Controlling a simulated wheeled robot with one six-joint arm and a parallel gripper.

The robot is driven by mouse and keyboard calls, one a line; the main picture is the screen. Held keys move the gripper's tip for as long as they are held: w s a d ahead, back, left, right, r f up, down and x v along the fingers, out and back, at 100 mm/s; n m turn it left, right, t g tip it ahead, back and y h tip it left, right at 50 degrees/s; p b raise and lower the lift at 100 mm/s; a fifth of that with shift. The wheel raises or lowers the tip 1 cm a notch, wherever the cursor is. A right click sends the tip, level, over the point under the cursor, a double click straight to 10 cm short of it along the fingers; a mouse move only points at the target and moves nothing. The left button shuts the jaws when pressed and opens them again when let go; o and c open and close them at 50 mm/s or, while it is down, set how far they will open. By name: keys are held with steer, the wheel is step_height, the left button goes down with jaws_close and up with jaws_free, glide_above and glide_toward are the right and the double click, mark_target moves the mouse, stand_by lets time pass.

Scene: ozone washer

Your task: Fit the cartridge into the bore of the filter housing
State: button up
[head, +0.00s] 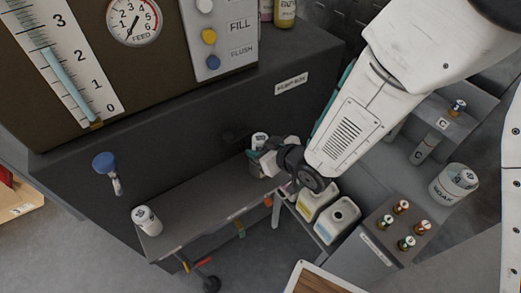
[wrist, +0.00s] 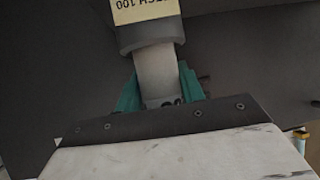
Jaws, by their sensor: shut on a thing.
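My gripper (head: 258,157) is at the right end of the grey shelf on the washer's front. Its teal fingers (wrist: 158,93) are shut on a pale grey cylinder, which I take to be the cartridge (wrist: 155,70). In the wrist view, the cylinder has a wide dark collar and a cream label ending in "100" beyond the fingers. In the head view, its white top (head: 259,139) shows above the fingers.
A white canister (head: 146,220) stands at the left end of the shelf (head: 195,203). A blue-knobbed valve (head: 105,163) juts out above it. White jugs (head: 338,220) stand below right of the gripper, near a stand with several small fittings (head: 390,235). The shelf's middle is clear.

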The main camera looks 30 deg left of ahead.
steer(key=shift+r, duration=0.95)
steer(key=shift+f, duration=1.65)
stand_by(0.5)
steer(key=o, duration=1.2)
steer(key=v, duration=0.7)
steer(key=shift+s+d+r, duration=0.1)
steer(key=shift+d+r, duration=0.1)
steer(key=shift+d, duration=0.1)
